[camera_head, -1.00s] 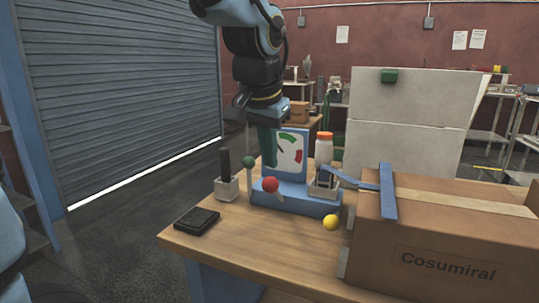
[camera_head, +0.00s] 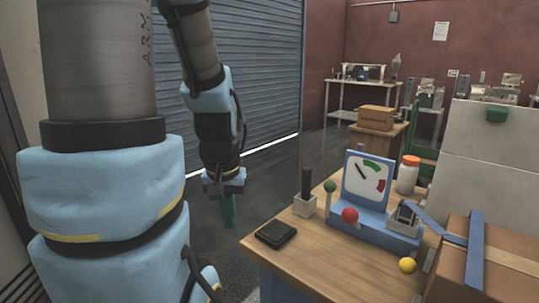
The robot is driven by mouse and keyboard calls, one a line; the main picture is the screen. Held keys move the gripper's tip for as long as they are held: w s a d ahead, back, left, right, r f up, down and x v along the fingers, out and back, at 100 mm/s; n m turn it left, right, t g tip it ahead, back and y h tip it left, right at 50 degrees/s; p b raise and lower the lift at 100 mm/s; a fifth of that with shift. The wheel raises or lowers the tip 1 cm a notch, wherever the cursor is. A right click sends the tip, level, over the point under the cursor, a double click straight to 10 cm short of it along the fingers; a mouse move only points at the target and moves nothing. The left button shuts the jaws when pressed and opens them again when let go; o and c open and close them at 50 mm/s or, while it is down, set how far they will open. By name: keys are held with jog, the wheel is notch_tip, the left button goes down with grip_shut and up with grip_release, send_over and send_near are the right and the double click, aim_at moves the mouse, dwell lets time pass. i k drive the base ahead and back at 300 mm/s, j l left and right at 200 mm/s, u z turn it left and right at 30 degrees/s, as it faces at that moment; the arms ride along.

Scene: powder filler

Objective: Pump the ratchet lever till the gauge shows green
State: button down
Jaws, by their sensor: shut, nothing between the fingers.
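The blue filler device (camera_head: 375,228) stands on the wooden table. Its white gauge (camera_head: 367,178) has a green arc at the top and a red arc at lower right. The dark needle points to the upper left, off the green arc. A green knob (camera_head: 330,186) on a stem stands left of the gauge, and a red knob (camera_head: 349,215) sits in front. I cannot tell which knob belongs to the ratchet lever. My gripper (camera_head: 228,212) is shut and empty, pointing down, left of the table and apart from the device.
A black flat box (camera_head: 276,235) and a small holder with a dark handle (camera_head: 306,186) are on the table's left. A yellow ball (camera_head: 407,265) lies at the front. An orange-capped bottle (camera_head: 407,175) stands behind the device. A cardboard box (camera_head: 500,262) fills the right.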

aim_at(349, 216)
jog(key=z, duration=1)
